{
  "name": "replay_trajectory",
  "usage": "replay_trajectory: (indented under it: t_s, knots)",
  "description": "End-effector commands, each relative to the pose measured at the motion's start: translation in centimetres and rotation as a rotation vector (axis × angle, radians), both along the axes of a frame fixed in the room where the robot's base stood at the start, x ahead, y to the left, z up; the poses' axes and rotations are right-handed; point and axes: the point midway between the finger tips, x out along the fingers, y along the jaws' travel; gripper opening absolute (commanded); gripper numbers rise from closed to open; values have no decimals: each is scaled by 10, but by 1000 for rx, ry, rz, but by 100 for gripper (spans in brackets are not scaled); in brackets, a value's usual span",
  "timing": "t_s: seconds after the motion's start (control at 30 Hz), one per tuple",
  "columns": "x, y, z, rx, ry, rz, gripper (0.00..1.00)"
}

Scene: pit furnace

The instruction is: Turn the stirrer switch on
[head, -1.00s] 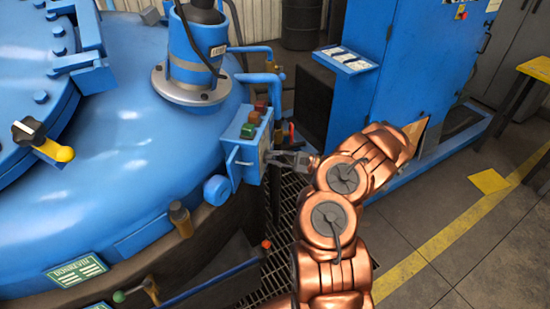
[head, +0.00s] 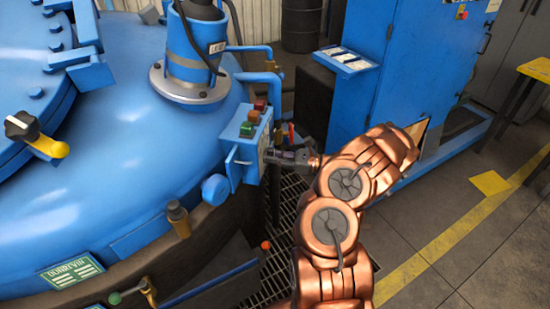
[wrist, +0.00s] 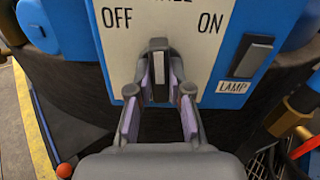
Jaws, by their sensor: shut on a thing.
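The stirrer switch is a dark rotary knob (wrist: 158,58) with a pale pointer strip, on a white plate (wrist: 122,62) marked OFF at left and ON at right. In the wrist view its pointer stands about upright, between the two words. My gripper (wrist: 158,88) is shut on the knob, one finger on each side. In the head view my gripper (head: 286,157) reaches the right face of the blue control box (head: 240,158); the knob is too small to make out there.
A lamp rocker switch (wrist: 251,55) sits right of the knob, close by. Coloured buttons (head: 253,117) top the control box. The blue furnace lid (head: 130,150) is at left, a blue cabinet (head: 410,90) at right. A red-tipped lever (head: 266,245) stands below the box.

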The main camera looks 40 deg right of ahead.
Motion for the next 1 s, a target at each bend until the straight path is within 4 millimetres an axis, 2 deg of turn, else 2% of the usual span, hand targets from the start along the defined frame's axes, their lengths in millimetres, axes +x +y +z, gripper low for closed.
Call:
replay_trajectory:
  t_s: [0.6, 1.0]
  knots:
    - [2, -2, 2, 433, 377, -1, 0]
    - [2, -3, 1, 622, 539, -3, 0]
